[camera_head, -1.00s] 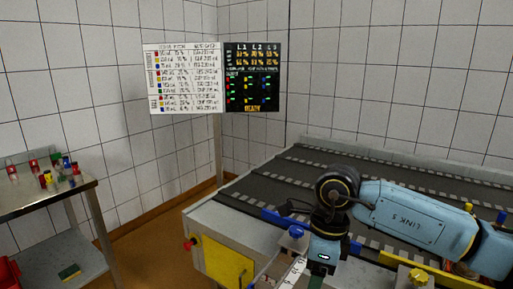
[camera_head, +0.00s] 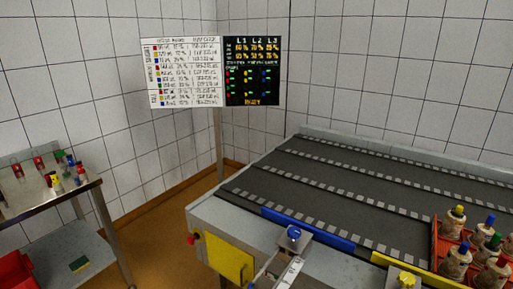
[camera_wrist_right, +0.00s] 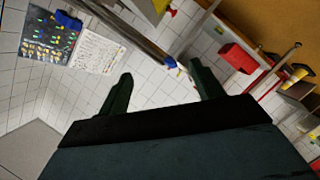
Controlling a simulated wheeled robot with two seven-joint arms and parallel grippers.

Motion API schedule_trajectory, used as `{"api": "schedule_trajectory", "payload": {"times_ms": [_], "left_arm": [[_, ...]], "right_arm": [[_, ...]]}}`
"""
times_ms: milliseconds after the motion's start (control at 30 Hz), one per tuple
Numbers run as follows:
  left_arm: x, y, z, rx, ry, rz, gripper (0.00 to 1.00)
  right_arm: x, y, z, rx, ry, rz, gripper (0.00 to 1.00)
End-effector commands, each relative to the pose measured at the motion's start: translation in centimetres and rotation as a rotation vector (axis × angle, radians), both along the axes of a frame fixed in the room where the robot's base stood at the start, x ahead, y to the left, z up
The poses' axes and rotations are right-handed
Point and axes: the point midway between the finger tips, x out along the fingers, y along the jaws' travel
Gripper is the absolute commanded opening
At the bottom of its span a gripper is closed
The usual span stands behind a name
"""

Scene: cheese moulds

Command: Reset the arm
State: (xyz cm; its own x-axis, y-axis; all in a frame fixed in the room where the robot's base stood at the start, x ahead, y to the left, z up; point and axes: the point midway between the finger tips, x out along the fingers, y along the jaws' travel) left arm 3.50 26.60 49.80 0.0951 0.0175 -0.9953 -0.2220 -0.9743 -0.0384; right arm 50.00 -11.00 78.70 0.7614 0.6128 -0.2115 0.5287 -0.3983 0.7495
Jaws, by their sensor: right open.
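My right gripper (camera_wrist_right: 160,90) shows in the right wrist view with its two dark green fingers spread apart and nothing between them. Past it are tiled wall, a metal post and the two boards, all tilted in that view. In the head view neither of my arms shows, and my left gripper is in neither view.
A conveyor (camera_head: 340,190) with dark lanes spans the right side. A red crate (camera_head: 438,236) holds several moulds with coloured caps at its right end. A steel table (camera_head: 50,200) with small coloured items stands at the left. A white board (camera_head: 182,72) and black display (camera_head: 252,72) stand behind.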

Motion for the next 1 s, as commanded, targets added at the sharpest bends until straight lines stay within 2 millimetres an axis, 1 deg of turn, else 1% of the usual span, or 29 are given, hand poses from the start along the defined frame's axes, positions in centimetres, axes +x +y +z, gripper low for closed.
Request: {"api": "schedule_trajectory", "payload": {"times_ms": [33,67,100,167,200,267,300,367,400,433,467,500,567,600,700,800,833,900,1000], "left_arm": [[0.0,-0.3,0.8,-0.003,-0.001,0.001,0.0],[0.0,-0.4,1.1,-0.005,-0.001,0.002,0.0],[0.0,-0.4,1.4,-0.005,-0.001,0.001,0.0],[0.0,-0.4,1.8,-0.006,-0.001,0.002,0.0],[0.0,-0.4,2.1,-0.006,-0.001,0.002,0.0],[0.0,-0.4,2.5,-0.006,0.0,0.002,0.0],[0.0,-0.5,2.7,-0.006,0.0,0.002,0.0],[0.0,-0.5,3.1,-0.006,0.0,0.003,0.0],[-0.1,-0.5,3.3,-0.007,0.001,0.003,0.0],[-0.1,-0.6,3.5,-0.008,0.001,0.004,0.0],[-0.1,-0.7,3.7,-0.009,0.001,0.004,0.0],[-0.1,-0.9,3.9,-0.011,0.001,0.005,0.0],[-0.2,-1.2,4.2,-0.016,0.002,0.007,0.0],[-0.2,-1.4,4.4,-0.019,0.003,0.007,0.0],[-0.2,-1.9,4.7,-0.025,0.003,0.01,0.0],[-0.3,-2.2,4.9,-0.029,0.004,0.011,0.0],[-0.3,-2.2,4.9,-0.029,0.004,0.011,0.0],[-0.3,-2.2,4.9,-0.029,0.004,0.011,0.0],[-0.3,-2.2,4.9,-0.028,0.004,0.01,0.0]], "right_arm": [[-2.1,-1.7,-2.9,0.02,0.116,-0.097,0.66],[-3.3,-2.7,-4.7,0.029,0.181,-0.155,0.66],[-5.1,-4.0,-6.9,0.039,0.265,-0.228,0.66],[-8.1,-5.8,-10.0,0.05,0.385,-0.331,0.66],[-10.3,-6.9,-11.9,0.055,0.463,-0.396,0.66],[-13.8,-8.3,-14.5,0.061,0.576,-0.49,0.66],[-16.3,-9.2,-16.0,0.064,0.65,-0.549,0.66],[-20.3,-10.4,-18.1,0.066,0.758,-0.635,0.66],[-23.0,-11.1,-19.3,0.065,0.83,-0.69,0.66],[-25.2,-11.5,-20.1,0.064,0.882,-0.73,0.66],[-27.3,-12.0,-20.9,0.063,0.933,-0.771,0.66],[-30.1,-12.5,-21.7,0.06,1.0,-0.82,0.66],[-34.1,-13.0,-22.6,0.057,1.091,-0.889,0.66],[-36.6,-13.2,-23.1,0.054,1.147,-0.931,0.66],[-41.7,-13.7,-23.7,0.048,1.259,-1.016,0.66],[-45.0,-13.8,-23.9,0.044,1.331,-1.068,0.66],[-45.7,-13.8,-23.9,0.043,1.345,-1.078,0.66],[-46.6,-13.8,-24.0,0.042,1.366,-1.094,0.66],[-47.0,-13.9,-24.0,0.041,1.374,-1.101,0.66]]}}
